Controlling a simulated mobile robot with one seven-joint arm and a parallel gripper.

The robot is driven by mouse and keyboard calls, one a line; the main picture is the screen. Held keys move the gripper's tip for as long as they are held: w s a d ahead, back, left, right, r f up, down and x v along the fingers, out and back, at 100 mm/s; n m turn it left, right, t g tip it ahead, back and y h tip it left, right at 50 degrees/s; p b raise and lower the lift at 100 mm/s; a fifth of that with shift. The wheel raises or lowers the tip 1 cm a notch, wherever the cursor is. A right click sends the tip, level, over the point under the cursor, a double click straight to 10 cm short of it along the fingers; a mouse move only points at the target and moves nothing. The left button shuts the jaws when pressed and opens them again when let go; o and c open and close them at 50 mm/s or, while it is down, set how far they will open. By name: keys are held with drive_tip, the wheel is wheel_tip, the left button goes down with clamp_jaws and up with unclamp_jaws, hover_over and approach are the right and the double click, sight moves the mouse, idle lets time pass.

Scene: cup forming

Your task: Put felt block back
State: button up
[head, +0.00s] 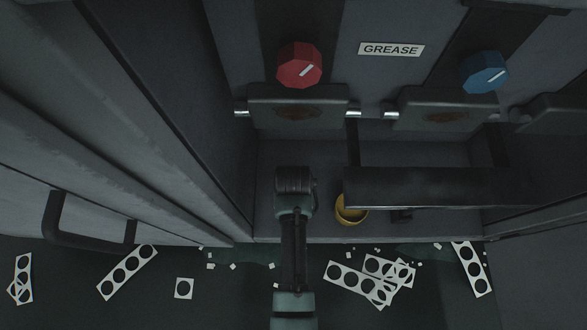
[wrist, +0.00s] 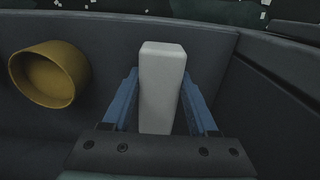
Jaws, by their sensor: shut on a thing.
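A pale grey-white felt block (wrist: 161,88) stands between the two blue fingers of my gripper (wrist: 164,108) in the wrist view. The fingers are shut on its sides. In the head view my arm reaches into a dark recess below the red knob, and its end (head: 295,182) hides the block and the fingers. I cannot tell in the wrist view whether the block touches the surface under it.
A yellow cup (head: 351,209) is right of my arm; it also shows in the wrist view (wrist: 48,74). A dark bar (head: 430,187) runs above it. A red knob (head: 299,65), a blue knob (head: 484,73) and a GREASE label (head: 391,49) are behind. Punched strips (head: 127,272) litter the floor.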

drive_tip(key=shift+f, duration=0.9)
drive_tip(key=shift+r, duration=0.1)
drive_tip(key=o, duration=1.4)
drive_tip(key=shift+c, duration=0.2)
wheel_tip(320, 180, up, 12)
drive_tip(key=p, duration=0.7)
